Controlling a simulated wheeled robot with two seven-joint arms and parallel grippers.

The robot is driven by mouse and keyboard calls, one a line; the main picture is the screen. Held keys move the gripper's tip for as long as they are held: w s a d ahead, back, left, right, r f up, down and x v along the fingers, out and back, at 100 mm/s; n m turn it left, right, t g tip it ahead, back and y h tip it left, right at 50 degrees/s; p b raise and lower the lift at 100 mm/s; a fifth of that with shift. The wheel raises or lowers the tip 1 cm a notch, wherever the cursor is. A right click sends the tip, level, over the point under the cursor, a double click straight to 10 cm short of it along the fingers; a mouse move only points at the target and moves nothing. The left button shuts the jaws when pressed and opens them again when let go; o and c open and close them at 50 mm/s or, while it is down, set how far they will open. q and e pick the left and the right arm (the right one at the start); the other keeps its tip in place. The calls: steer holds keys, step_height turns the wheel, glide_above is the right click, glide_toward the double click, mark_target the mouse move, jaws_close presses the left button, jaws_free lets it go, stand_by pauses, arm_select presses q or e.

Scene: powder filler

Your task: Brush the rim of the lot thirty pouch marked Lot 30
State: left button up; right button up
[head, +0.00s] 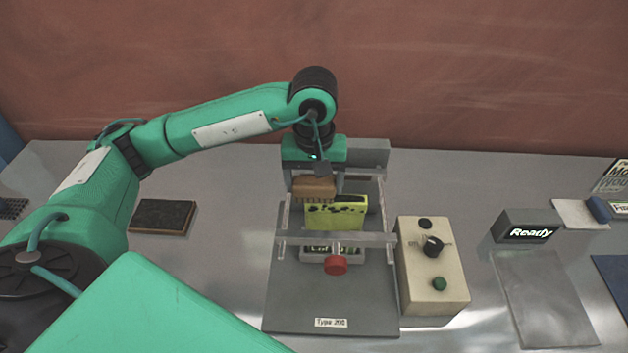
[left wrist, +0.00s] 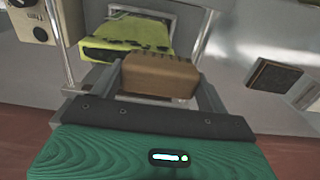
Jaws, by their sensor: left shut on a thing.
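My left gripper (head: 313,180) is shut on a brown wooden brush (head: 313,187), whose bristles point down. The brush also shows between the fingers in the left wrist view (left wrist: 158,75). A yellow-green pouch (head: 336,213) with dark blotches stands upright in the filler frame, just below and right of the brush. It shows behind the brush in the left wrist view (left wrist: 130,33). The bristles are at or very near the pouch's upper left edge; I cannot tell if they touch. A label below the pouch (head: 332,249) is partly hidden by the clear bar. My right gripper is not in view.
The filler (head: 330,300) has a red knob (head: 335,265), clear posts and a "Type 200" plate. A beige control box (head: 432,270) stands to its right. A "Ready" sign (head: 527,228) is farther right. A dark pad (head: 163,216) lies left, with bare table between.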

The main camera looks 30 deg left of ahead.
mark_target(332, 182)
arm_select(q)
steer(key=shift+f+b, duration=0.1)
steer(key=shift+b, duration=0.2)
stand_by(0.7)
steer(key=shift+d, duration=0.25)
steer(key=shift+w+d+b, duration=0.4)
steer(key=shift+w+d, duration=0.05)
steer(key=shift+d, duration=0.35)
steer(key=shift+w+d, duration=0.1)
steer(key=shift+w+d+b, duration=0.25)
steer(key=shift+d+b, duration=0.05)
steer(key=shift+d, duration=0.15)
steer(key=shift+w+d, duration=0.2)
steer(key=shift+d, duration=0.25)
steer(key=shift+d+b, duration=0.1)
steer(key=shift+b, duration=0.2)
